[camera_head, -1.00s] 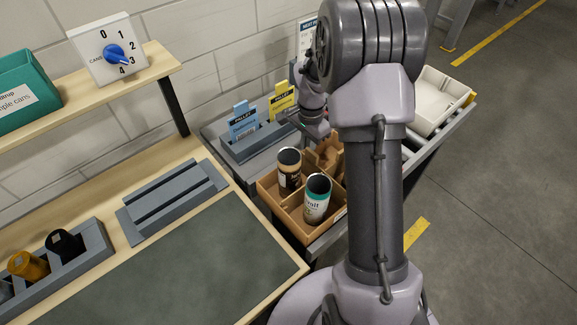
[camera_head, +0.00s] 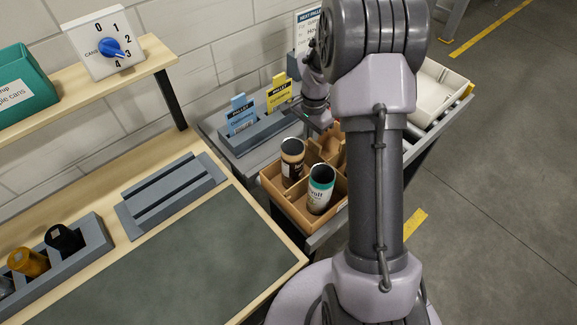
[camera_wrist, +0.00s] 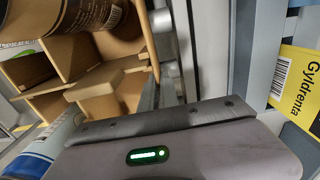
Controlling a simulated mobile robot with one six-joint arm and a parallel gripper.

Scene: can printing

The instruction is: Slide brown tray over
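The brown tray (camera_head: 288,208) is a divided wooden box on the grey side surface, right of the workbench. A brown-and-white can (camera_head: 293,160) and a teal-and-white can (camera_head: 320,188) stand in its compartments. My gripper (camera_head: 326,128) is at the tray's far side, by its raised middle part, partly hidden behind my arm. In the wrist view the tray's walls (camera_wrist: 138,58) fill the upper left, and a blunt brown block of it lies close to my gripper's housing. The fingertips do not show clearly, so I cannot tell whether they hold the tray.
A grey holder (camera_head: 262,133) with blue and yellow pallet cards stands behind the tray; the yellow card (camera_wrist: 300,85) is at the right of the wrist view. A cream bin (camera_head: 436,95) is at the right. The workbench with dark mat (camera_head: 190,265) lies left. Right floor is open.

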